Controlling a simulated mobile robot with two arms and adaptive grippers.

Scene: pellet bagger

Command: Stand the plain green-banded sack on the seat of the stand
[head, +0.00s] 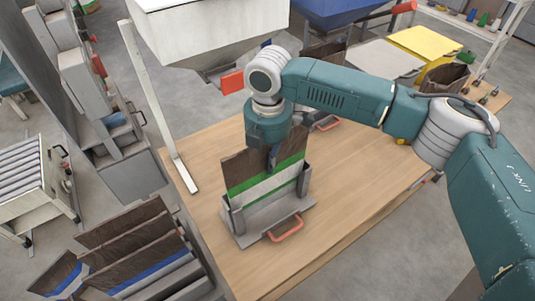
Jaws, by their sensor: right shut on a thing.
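The green-banded sack (242,168) is brown, with a green band and a white band below it. My right gripper (273,158) is above and in front of the sack's top edge and is shut on it; its fingertips are partly hidden. The sack is upright between the side posts of the grey stand (252,238), which has a red handle at its front. The sack's lower edge is close to the seat; I cannot tell whether it touches. My left gripper is out of view.
The stand is on a wooden table (340,190) with free room to its right. A white hopper (200,35) with a red tab (232,82) hangs behind. Blue-banded brown sacks (130,250) stand at lower left. A yellow-topped unit (425,42) is at the back right.

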